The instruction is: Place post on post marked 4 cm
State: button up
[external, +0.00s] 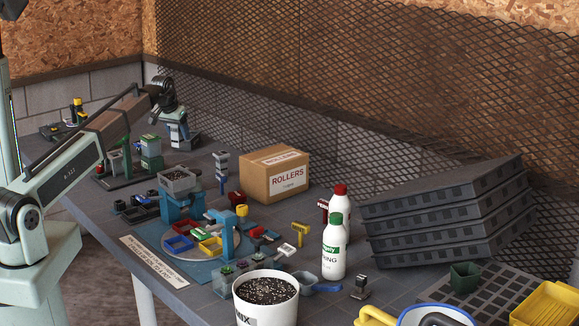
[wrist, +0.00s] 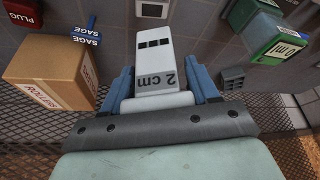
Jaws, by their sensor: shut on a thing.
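In the wrist view a pale grey post marked "2 cm" (wrist: 156,62) sits between the blue fingers of my gripper (wrist: 166,85), which are shut on it. Its far end has several dark square holes. In the external view my gripper (external: 178,122) is at the back of the table, left of the cardboard box. A grey-and-blue upright stack (external: 221,172) stands between it and the box; its markings are too small to read. I cannot make out a "4 cm" mark.
The cardboard ROLLERS box (external: 274,172) is right of my gripper, close to the mesh wall. A green container (external: 151,152) stands to the left.

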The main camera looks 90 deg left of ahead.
aim_at(175, 139)
jog(key=shift+f, duration=3.95)
jog(key=shift+f, duration=0.1)
jog(key=o, duration=1.1)
jog(key=v, duration=1.2)
jog(key=shift+d, duration=0.1)
